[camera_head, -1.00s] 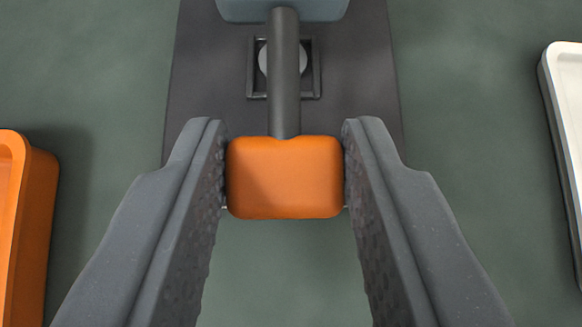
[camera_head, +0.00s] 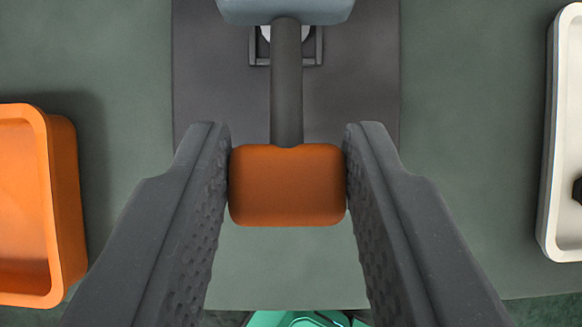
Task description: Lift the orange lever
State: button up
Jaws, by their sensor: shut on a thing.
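The orange lever handle (camera_head: 287,187) is a rounded block at the end of a dark grey rod (camera_head: 286,85). The rod runs up to a blue-grey housing (camera_head: 285,8) at the top edge of the view. My gripper (camera_head: 287,180) is shut on the orange handle, with one textured finger pressed against each side. The handle's front and top face shows between the fingers; its sides are hidden by them.
A dark base plate (camera_head: 210,90) lies under the rod, with a small framed round part (camera_head: 286,45) partly behind the rod. An orange tray (camera_head: 62,200) is at left and a white tray (camera_head: 556,150) with a dark object (camera_head: 578,190) at right. The green surface between is clear.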

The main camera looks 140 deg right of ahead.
jog(key=shift+w+r+g+p, duration=0.15)
jog(key=shift+r+g+p, duration=0.1)
jog(key=shift+g+p, duration=0.1)
jog(key=shift+w+a+r+g+h+p, duration=0.1)
jog(key=shift+w+r+g+h+p, duration=0.15)
jog(key=shift+g+h+p, duration=0.65)
jog(key=shift+a+r+p, duration=0.1)
jog(key=shift+r+p, duration=0.05)
jog(key=shift+p, duration=0.35)
jog(key=shift+w+p, duration=0.1)
jog(key=shift+p, duration=0.2)
jog(key=shift+r, duration=0.1)
